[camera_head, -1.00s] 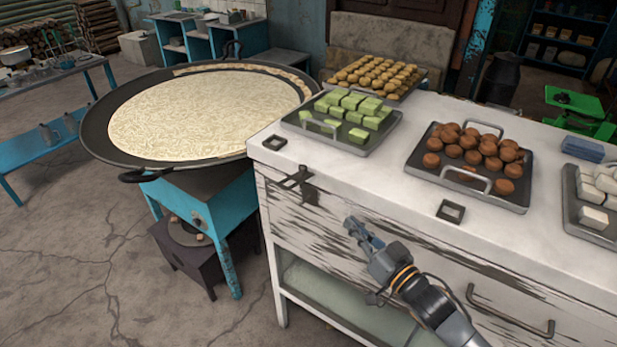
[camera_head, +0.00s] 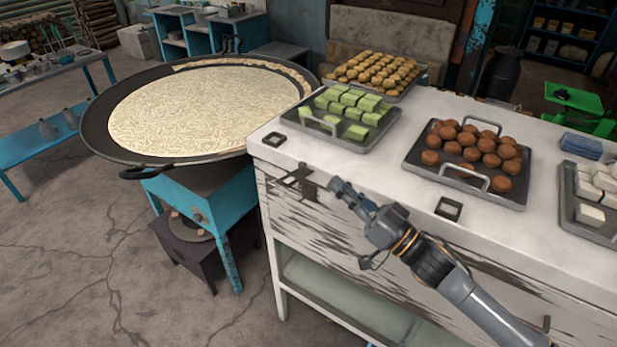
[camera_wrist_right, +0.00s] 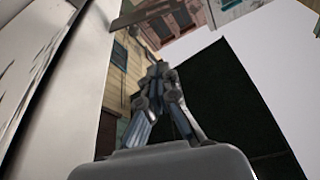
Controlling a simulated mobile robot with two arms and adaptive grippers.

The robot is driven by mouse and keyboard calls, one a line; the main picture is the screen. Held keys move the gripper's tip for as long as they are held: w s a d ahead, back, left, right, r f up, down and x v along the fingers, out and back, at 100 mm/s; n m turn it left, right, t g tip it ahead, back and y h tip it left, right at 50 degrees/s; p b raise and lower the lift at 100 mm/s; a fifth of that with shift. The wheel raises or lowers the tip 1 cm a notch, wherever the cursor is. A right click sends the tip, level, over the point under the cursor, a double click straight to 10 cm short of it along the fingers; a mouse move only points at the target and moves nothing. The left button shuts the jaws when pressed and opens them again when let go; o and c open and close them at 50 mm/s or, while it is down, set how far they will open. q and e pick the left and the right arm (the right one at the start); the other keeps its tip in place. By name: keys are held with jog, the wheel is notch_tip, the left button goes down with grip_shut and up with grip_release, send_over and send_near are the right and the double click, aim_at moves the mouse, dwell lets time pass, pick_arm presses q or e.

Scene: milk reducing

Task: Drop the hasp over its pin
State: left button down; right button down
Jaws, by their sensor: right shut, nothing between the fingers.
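The dark metal hasp (camera_head: 297,176) is on the upper left of the white cabinet's front, just below the counter edge. A dark plate (camera_head: 309,190) shows under it on the cabinet face; the pin cannot be made out at this size. My right gripper (camera_head: 335,184) is shut and empty, in front of the cabinet, a little to the right of the hasp and apart from it in the picture. In the right wrist view the shut fingers (camera_wrist_right: 160,70) point away from the camera, with the pale cabinet at the left. My left gripper is not in view.
The white counter (camera_head: 380,165) carries a tray of green sweets (camera_head: 375,135), a tray of brown sweets (camera_head: 440,165) and a tray of white pieces (camera_head: 590,228). A wide pan (camera_head: 125,158) of milk stands on a blue stand at the left. Floor before the cabinet is clear.

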aim_at(296, 172)
jog(key=p+x, duration=0.3)
jog(key=x, duration=0.5)
jog(key=shift+s+a+f+p, duration=0.1)
jog(key=shift+s+f+p, duration=0.05)
jog(key=shift+f, duration=0.5)
jog(key=shift+s+a+f+p, duration=0.1)
jog(key=shift+a+f, duration=0.05)
jog(key=shift+f, duration=0.5)
jog(key=shift+s+a+f+p, duration=0.1)
jog(key=shift+s+f+p, duration=0.05)
jog(key=shift+f, duration=0.5)
jog(key=shift+s+f+n+g+y+b, duration=0.1)
jog(key=shift+f+n+g+y+b, duration=0.45)
jog(key=shift+n+b, duration=0.85)
jog(key=shift+w+f+n+g+y+b, duration=0.1)
jog(key=shift+f+n+g+y+b, duration=0.15)
jog(key=shift+f+n+g+b, duration=0.8)
jog(key=shift+s+f+n+g+y+b, duration=0.1)
jog(key=shift+f+n+y+b, duration=0.4)
jog(key=shift+n+b, duration=1.2)
jog(key=shift+f, duration=0.2)
